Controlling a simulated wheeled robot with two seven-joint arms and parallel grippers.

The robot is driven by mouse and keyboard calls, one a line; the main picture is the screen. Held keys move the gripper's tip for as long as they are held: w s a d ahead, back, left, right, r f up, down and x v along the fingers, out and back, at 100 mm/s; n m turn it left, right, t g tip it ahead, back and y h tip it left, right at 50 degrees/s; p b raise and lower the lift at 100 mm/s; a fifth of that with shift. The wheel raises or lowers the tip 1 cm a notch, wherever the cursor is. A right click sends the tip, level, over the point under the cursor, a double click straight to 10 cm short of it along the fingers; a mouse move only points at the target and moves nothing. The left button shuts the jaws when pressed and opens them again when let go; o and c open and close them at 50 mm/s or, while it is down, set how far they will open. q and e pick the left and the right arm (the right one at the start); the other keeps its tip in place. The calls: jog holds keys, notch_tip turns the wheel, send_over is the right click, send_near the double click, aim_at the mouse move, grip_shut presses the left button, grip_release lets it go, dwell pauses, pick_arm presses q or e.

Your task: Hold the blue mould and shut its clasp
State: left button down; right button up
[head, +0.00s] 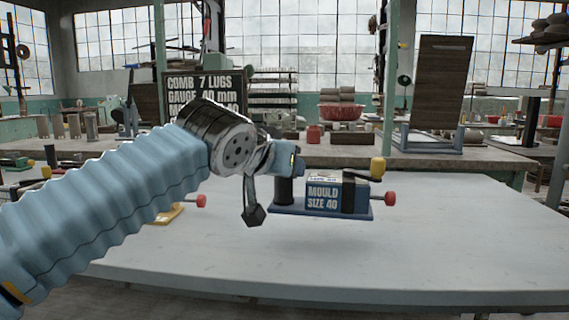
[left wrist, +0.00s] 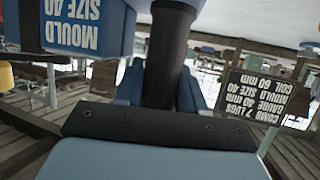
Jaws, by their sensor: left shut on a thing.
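My left gripper (head: 287,165) is shut on the black post (head: 284,191) at the mould's left end. In the left wrist view the post (left wrist: 168,55) stands between the blue fingers, and the mould's label shows upside down. My right gripper is not in view.
A dark sign (head: 205,84) stands behind my left arm. A yellow piece (head: 168,215) and a red knob (head: 201,201) show partly behind that arm. A red bowl (head: 342,112) is on the back bench. The table is clear right and in front of the mould.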

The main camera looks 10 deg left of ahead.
pick_arm(q)
jog(key=shift+w+a+f+b, duration=0.2)
jog(key=shift+w+f+b, duration=0.05)
jog(key=shift+w+f, duration=1.15)
jog(key=shift+w+a+f+b, duration=0.15)
jog(key=shift+w+f+b, duration=0.1)
jog(key=shift+w+f, duration=1.15)
jog(key=shift+w+r, duration=0.15)
jog(key=shift+w, duration=0.1)
jog(key=shift+w+f, duration=0.55)
jog(key=shift+f, duration=0.1)
jog(key=shift+a+f+b, duration=0.1)
jog(key=shift+f+b, duration=0.15)
jog(key=shift+b, duration=0.3)
